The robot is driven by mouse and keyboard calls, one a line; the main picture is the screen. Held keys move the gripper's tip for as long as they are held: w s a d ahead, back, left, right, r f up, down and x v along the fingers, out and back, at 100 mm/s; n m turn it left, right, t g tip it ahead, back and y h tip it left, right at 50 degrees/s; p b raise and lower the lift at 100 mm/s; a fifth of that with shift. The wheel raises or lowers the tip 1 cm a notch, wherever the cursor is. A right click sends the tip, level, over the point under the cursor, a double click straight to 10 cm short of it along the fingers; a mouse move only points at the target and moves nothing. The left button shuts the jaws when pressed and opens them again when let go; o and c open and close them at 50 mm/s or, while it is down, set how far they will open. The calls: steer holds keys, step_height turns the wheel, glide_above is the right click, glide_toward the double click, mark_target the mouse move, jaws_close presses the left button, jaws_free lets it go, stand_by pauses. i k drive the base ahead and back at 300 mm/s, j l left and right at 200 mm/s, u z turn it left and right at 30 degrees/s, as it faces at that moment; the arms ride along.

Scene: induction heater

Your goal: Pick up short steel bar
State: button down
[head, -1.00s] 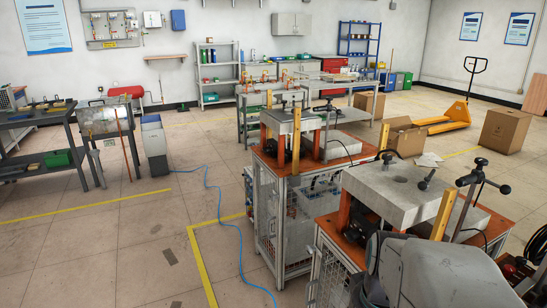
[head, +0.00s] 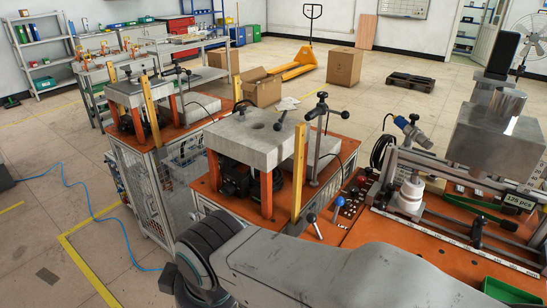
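I cannot pick out a short steel bar with certainty. A bright metal cylinder (head: 508,102) stands on a shiny metal block (head: 492,143) at the right, and I cannot tell whether it is a bar or part of the machine. My gripper is not in view; only a grey and dark part of my arm shows along the bottom, covering part of the orange bench in front.
A press with a grey slab top (head: 250,138) stands on an orange bench, with levers sticking up. A similar press (head: 140,92) is behind it. A rail fixture (head: 460,180) lies right. A blue hose (head: 90,205) crosses the open floor at left.

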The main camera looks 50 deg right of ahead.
mark_target(415, 179)
steer(key=z, duration=2.3)
